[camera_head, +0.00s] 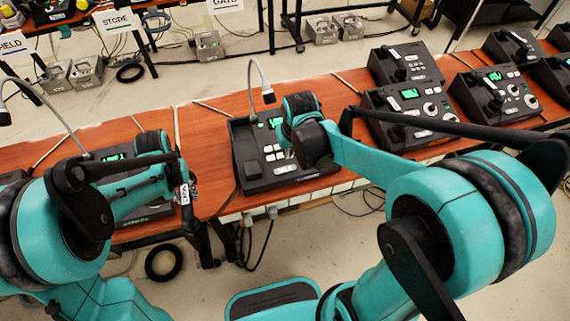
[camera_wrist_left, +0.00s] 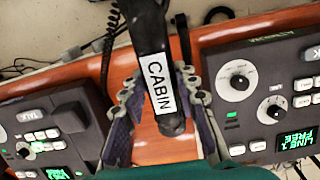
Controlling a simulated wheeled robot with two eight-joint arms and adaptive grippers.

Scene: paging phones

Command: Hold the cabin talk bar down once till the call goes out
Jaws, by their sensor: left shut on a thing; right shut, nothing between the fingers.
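A dark handset with a white CABIN label (camera_wrist_left: 161,88) is between the fingers of my left gripper (camera_wrist_left: 160,100) in the left wrist view. Its label (camera_head: 184,193) also shows in the head view, at the edge of the left console (camera_head: 147,212). My left wrist hides most of that console. The talk bar cannot be made out on the visible part of the handset.
Several consoles with green screens, such as one at right (camera_head: 410,110), stand along the orange table (camera_head: 208,170). Gooseneck microphones (camera_head: 267,95) rise from the left and middle consoles. In the left wrist view, consoles flank the handset, the left one with a TALK key (camera_wrist_left: 37,113).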

